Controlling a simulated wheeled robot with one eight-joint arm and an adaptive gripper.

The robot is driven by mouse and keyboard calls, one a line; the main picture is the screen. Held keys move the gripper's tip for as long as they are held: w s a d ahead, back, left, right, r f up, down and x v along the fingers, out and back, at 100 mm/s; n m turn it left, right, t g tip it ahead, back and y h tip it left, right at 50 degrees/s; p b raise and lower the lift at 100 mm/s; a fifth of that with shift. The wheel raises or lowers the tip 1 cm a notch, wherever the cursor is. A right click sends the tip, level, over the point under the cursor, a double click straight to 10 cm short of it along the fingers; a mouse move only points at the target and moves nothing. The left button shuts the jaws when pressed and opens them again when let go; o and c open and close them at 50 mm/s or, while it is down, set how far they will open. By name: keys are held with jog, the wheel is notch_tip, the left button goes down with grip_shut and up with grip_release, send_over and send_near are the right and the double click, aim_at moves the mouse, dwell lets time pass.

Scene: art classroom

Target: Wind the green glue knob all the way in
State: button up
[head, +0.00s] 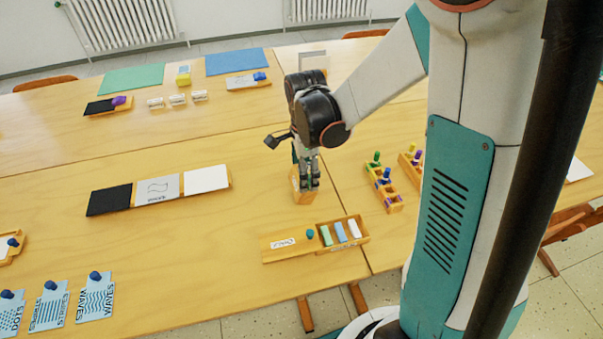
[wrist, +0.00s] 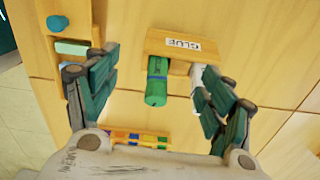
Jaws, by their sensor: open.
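A wooden glue holder (wrist: 158,43) with a white GLUE label (wrist: 182,43) sits at the top middle of the wrist view. The green glue knob (wrist: 157,88) sticks out from the holder, between my fingers. In the wrist view my gripper (wrist: 153,65) is open, with one finger on each side of the green knob and a gap to it on both sides. A white part (wrist: 198,82) beside the knob is partly hidden by the right finger. In the head view my gripper (head: 306,184) is over the holder (head: 303,197), and the knob is hidden there.
An open wooden chalk box (head: 341,236) with a teal-knobbed lid (head: 291,246) lies just in front. Wooden racks of coloured pegs (head: 385,190) stand to the right. A black, grey and white panel strip (head: 160,190) lies left. The table between is clear.

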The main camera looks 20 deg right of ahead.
jog(key=shift+s+d, duration=0.1)
jog(key=shift+d, duration=0.95)
jog(key=c, duration=1.5)
jog(key=shift+c, duration=0.2)
jog(key=n, duration=0.4)
jog(key=shift+n, duration=0.4)
jog(key=n, duration=0.5)
jog(key=shift+n+b, duration=0.35)
jog(key=shift+n, duration=0.05)
jog(key=o, duration=1.5)
jog(key=shift+o, duration=0.2)
